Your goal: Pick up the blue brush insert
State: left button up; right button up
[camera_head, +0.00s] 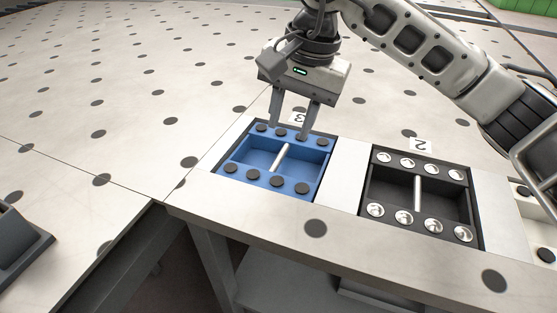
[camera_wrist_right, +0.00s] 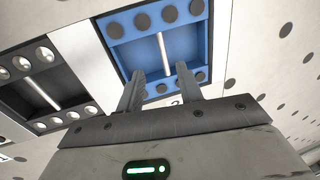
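The blue brush insert (camera_head: 262,159) sits in the slot marked 3, with black round brushes along two sides and a light bar handle (camera_head: 282,158) across its middle. It also shows in the right wrist view (camera_wrist_right: 140,52). My right gripper (camera_head: 290,134) is open and empty, pointing down at the far edge of the blue insert. In the right wrist view its two fingers (camera_wrist_right: 160,72) are apart at the near edge of the insert, with the handle beyond them. Whether the fingertips touch the insert cannot be told.
A black insert (camera_head: 385,187) with silver round pieces and a light bar sits to the right, in the slot marked 2. Another insert shows partly at the right edge (camera_head: 546,255). A pale spacer (camera_head: 345,185) lies between. The dotted table (camera_head: 130,80) to the left is clear.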

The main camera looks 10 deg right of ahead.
aim_at(277, 161)
jog(key=f, duration=0.3)
jog(key=a+f, duration=0.1)
jog(key=f, duration=0.1)
jog(key=w+f+p, duration=0.1)
jog(key=f, duration=0.2)
jog(key=shift+a+f, duration=0.35)
jog(key=shift+a, duration=0.05)
jog(key=shift+w, duration=0.1)
grip_shut()
